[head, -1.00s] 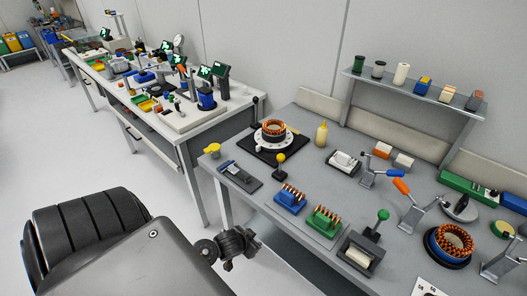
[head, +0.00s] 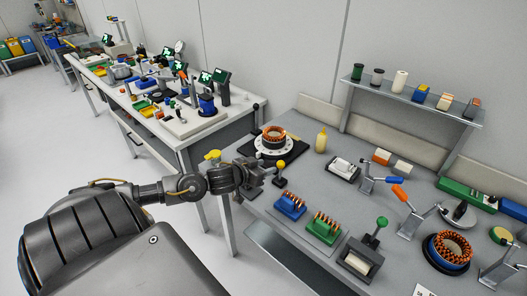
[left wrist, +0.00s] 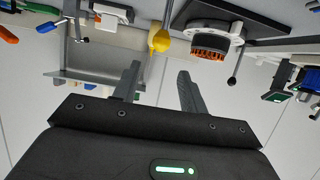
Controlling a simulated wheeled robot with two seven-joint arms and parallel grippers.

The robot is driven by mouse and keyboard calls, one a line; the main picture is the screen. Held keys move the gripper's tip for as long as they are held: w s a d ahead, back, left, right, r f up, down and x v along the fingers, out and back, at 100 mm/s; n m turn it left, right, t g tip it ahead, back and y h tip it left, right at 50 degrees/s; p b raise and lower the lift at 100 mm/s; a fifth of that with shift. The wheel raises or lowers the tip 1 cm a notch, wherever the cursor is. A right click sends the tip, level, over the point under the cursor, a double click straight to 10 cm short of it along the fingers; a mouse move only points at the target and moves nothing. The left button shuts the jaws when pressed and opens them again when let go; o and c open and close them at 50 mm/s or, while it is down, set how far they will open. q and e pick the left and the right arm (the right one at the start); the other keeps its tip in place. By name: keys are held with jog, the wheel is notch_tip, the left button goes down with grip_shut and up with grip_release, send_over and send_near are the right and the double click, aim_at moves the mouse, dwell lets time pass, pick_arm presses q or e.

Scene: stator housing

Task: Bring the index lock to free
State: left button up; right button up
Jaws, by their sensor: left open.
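The stator (head: 273,135), a ring with orange windings, sits on a white round plate on a black base (head: 290,154) at the near left of the bench. A lever with a yellow ball knob (head: 281,164) stands just in front of it. A black-knobbed lever (head: 255,108) stands behind the plate. Neither is labelled, so I cannot tell which is the index lock. My left gripper (head: 262,174) is open and empty, just left of the yellow knob and apart from it. In the left wrist view its fingers (left wrist: 157,75) point towards the yellow knob (left wrist: 161,42).
A yellow bottle (head: 321,141) stands right of the base. Blue (head: 290,207) and green (head: 323,228) racks and a green-knobbed press (head: 363,256) are nearer and to the right.

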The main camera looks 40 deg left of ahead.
aim_at(280, 163)
pick_arm(q)
jog(key=shift+w+f, duration=0.1)
jog(key=shift+w, duration=0.05)
jog(key=shift+b+x, duration=3.05)
jog(key=shift+x, duration=0.9)
jog(key=shift+w+f+p, duration=0.1)
jog(key=shift+w+p, duration=0.2)
jog(key=shift+p, duration=0.05)
jog(key=shift+c, duration=0.4)
